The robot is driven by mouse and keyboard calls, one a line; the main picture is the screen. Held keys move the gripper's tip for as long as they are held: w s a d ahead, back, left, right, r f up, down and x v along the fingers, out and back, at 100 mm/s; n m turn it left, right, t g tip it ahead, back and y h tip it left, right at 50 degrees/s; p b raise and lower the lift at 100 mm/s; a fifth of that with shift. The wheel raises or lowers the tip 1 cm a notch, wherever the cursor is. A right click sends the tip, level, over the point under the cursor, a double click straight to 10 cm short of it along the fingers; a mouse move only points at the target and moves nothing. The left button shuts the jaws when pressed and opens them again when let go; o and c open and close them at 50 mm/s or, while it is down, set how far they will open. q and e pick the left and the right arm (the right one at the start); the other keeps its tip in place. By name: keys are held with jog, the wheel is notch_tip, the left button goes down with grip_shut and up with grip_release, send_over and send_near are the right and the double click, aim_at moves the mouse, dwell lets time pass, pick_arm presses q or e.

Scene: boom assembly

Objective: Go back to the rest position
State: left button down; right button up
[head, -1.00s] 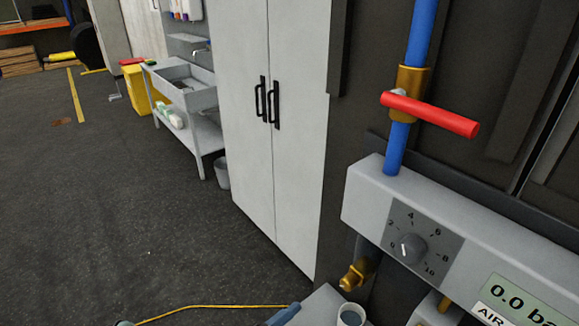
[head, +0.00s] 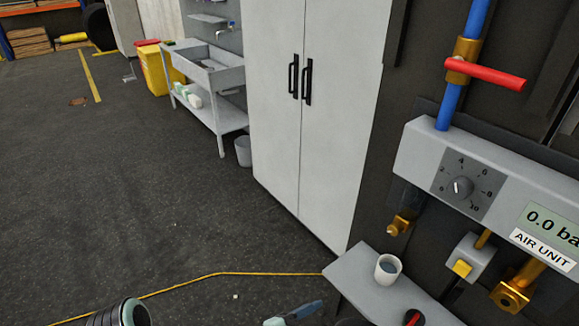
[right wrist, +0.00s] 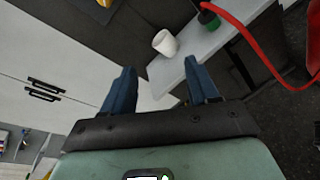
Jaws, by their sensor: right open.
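My right gripper (right wrist: 160,88) is open and empty in the right wrist view, its two blue fingers spread apart. Beyond them are a grey shelf and a white cup, with nothing between the fingers. My left gripper is not in view.
A grey shelf (head: 352,270) with a white cup (head: 388,269) stands at lower right, below the air unit (head: 500,185) with its dial and red-handled valve (head: 485,73). A tall cabinet (head: 330,150) is behind. A yellow hose (head: 240,273) crosses the open floor.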

jog(key=s+d+f+g+y, duration=0.2)
jog(key=d+f+g, duration=0.4)
jog(key=f, duration=0.5)
jog(key=s+a+f+m+g+y, duration=0.2)
jog(key=s+f+m+g+y, duration=0.6)
jog(key=s+f+m+y, duration=0.8)
jog(key=d+f+m+t, duration=0.2)
jog(key=f, duration=0.2)
jog(key=w+d+f+m+t+h, duration=0.1)
jog(key=f+m+t, duration=0.1)
jog(key=f+m, duration=0.1)
jog(key=shift+w+d+f+m+t, duration=0.3)
jog(key=shift+d+f+t, duration=0.1)
jog(key=shift+f, duration=0.45)
